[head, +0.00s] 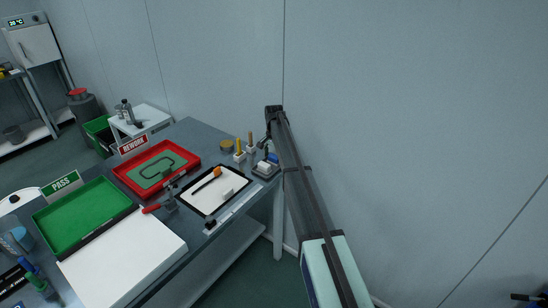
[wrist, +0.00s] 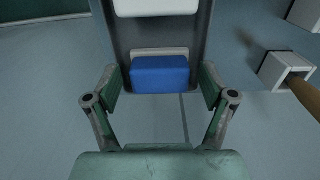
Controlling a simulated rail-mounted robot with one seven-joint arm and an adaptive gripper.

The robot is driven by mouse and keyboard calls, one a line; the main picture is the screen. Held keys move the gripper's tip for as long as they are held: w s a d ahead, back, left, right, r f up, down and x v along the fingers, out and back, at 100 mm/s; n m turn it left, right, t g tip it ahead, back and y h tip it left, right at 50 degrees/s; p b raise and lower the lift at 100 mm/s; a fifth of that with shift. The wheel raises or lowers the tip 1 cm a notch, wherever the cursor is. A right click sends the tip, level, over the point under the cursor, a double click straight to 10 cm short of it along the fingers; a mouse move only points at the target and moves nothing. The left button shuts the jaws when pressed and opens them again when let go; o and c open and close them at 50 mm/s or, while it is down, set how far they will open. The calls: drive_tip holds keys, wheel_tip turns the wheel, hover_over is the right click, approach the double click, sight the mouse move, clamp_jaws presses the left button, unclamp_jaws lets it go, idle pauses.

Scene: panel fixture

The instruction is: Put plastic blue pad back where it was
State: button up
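The blue pad (wrist: 160,75) shows in the wrist view between my two fingers, at a dark grey holder (wrist: 122,42). A pale strip shows along its far edge. In the head view the blue pad (head: 272,158) is small, beside a white block (head: 264,166) on the holder at the table's right end. My gripper (wrist: 160,88) is open around the pad, with a gap visible on each side. In the head view the gripper (head: 263,142) is small and partly hidden by my arm. Exact contact and height cannot be told.
A white cup-like holder with a wooden handle (wrist: 283,70) stands right of my gripper. A white board (head: 214,190), a red tray (head: 128,180), a green tray (head: 84,215) and a red-handled clamp (head: 160,205) lie left on the table. The wall is close behind.

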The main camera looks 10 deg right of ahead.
sight(274, 156)
drive_tip(key=shift+r, duration=0.1)
wheel_tip(274, 156, up, 12)
drive_tip(key=b, duration=0.3)
idle(0.3)
drive_tip(key=s+d+f+g+h+b, duration=0.15)
drive_tip(key=s+d+f, duration=0.25)
drive_tip(key=s+f, duration=0.4)
drive_tip(key=s+d+f+h, duration=0.2)
drive_tip(key=s+d+f, duration=0.3)
drive_tip(key=f, duration=0.4)
drive_tip(key=s+a+f+n+g+y, duration=0.1)
drive_tip(key=s+a+f+n+g, duration=0.2)
drive_tip(key=s+f, duration=1.75)
drive_tip(key=s+a+f+n, duration=0.2)
drive_tip(key=s+f, duration=0.1)
drive_tip(key=s, duration=1.1)
drive_tip(key=s+a+f+n+g+y+p, duration=0.1)
drive_tip(key=s+a+f+n, duration=0.1)
drive_tip(key=s, duration=1.2)
drive_tip(key=s+a+f+n+g+y, duration=0.1)
drive_tip(key=s+f, duration=0.3)
drive_tip(key=s, duration=1.1)
drive_tip(key=shift+a+f+n, duration=0.4)
drive_tip(key=shift+a+n, duration=0.05)
drive_tip(key=shift+n, duration=0.05)
